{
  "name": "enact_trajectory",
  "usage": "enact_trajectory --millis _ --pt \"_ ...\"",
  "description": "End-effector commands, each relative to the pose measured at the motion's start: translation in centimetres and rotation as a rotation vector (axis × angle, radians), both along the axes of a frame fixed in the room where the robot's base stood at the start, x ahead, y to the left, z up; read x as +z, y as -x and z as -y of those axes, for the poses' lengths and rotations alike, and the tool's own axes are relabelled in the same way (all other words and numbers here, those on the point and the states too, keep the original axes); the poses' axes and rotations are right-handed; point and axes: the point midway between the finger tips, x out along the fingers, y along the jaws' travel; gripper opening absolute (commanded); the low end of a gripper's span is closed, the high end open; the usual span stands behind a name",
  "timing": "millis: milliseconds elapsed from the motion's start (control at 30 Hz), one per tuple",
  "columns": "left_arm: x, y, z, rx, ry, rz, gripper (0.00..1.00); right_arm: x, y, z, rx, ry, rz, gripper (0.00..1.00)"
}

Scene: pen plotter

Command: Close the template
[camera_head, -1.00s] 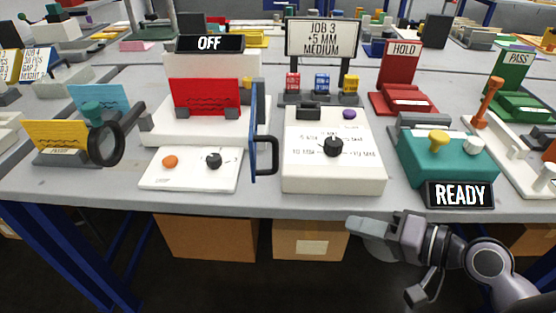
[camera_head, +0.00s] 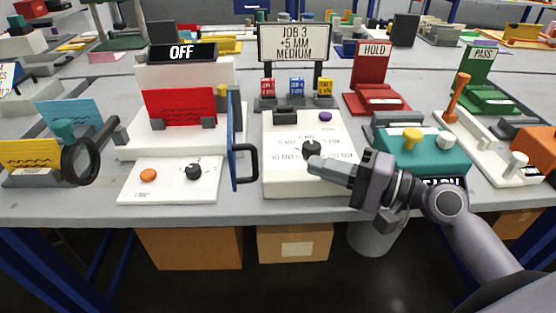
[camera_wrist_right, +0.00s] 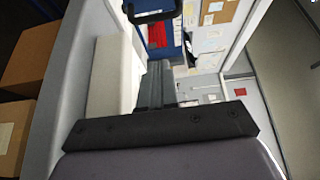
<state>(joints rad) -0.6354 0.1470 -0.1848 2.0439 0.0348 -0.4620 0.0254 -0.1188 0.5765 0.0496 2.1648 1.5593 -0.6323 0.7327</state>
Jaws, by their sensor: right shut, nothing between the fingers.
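A blue panel (camera_head: 232,135) with a black handle (camera_head: 244,165) stands upright and edge-on at the right side of the white plotter (camera_head: 180,80); no label marks it as the template. My right gripper (camera_head: 314,163) is shut and empty. Its tips point left toward the handle, in front of the white dial box (camera_head: 290,180), and are apart from the handle. In the right wrist view the shut fingers (camera_wrist_right: 158,68) lie below the black handle (camera_wrist_right: 152,15) and beside the pale box. My left gripper is not in view.
A white panel with an orange button (camera_head: 148,175) and a black knob (camera_head: 193,171) lies left of the blue panel. The teal box (camera_head: 430,150) is partly behind my right arm. The sign over the plotter (camera_head: 183,53) reads OFF.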

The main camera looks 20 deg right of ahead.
Motion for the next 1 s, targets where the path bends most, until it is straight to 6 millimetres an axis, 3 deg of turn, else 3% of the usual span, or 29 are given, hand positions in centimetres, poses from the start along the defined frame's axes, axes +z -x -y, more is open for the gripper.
enact_trajectory --millis 267,500,1000 --pt "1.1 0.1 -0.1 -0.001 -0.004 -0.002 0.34 0.2 -3.4 -3.5 0.001 -0.003 0.003 0.0" --pt "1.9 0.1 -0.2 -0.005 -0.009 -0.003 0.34 0.0 -3.2 -6.5 0.0 -0.001 0.0 0.0" --pt "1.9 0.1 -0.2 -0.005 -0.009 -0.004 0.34 -0.2 -3.2 -7.2 -0.001 0.001 0.001 0.0"
